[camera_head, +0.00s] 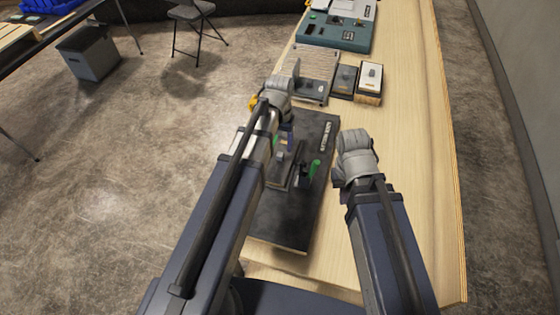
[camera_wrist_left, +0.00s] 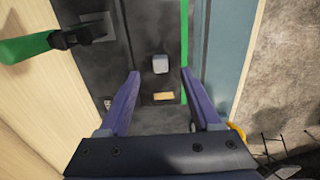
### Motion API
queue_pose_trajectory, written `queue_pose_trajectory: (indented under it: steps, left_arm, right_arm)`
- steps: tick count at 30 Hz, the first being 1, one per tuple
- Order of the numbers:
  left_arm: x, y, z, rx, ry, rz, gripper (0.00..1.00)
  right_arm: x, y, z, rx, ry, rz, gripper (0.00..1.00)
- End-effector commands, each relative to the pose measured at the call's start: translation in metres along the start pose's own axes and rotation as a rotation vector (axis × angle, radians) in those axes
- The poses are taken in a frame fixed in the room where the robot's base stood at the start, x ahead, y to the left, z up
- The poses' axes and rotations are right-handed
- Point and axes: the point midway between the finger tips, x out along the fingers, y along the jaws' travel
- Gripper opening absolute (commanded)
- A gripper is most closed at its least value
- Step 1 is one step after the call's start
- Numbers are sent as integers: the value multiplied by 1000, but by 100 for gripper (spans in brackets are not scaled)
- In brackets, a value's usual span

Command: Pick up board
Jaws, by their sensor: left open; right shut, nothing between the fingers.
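A dark console panel (camera_head: 290,215) with a white label lies on the table. On it sits a smaller dark board (camera_head: 283,178) with a grey knob, beside a green-handled lever (camera_head: 315,168). My left gripper (camera_head: 287,132) is over the panel's far part. In the left wrist view its fingers (camera_wrist_left: 158,85) are open, with the board's grey knob (camera_wrist_left: 160,64) and a tan label (camera_wrist_left: 164,96) seen between them and nothing held. The green handle (camera_wrist_left: 25,49) shows at upper left there. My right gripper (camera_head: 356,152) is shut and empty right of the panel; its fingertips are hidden.
Beyond the panel are a ribbed plate (camera_head: 312,68), two small switch boxes (camera_head: 345,78) (camera_head: 370,80) and a teal console (camera_head: 338,34). The wooden tabletop (camera_head: 420,130) is clear on the right. A folding chair (camera_head: 192,18) and grey bin (camera_head: 88,52) stand on the floor.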

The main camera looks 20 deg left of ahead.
Motion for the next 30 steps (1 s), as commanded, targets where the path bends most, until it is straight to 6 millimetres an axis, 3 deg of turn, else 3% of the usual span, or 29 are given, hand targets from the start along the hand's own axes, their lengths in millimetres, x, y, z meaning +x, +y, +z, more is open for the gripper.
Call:
queue_pose_trajectory:
  steps: [10,20,30]
  left_arm:
    - [45,0,-4,-1,1,-1,65]
    - [46,0,-4,-1,1,-2,65]
    - [46,0,-4,-1,1,-1,27]
  right_arm:
    - [44,-4,-3,2,0,0,0]
    - [46,-4,-3,2,0,0,0]
    - [46,-4,-3,2,0,0,0]
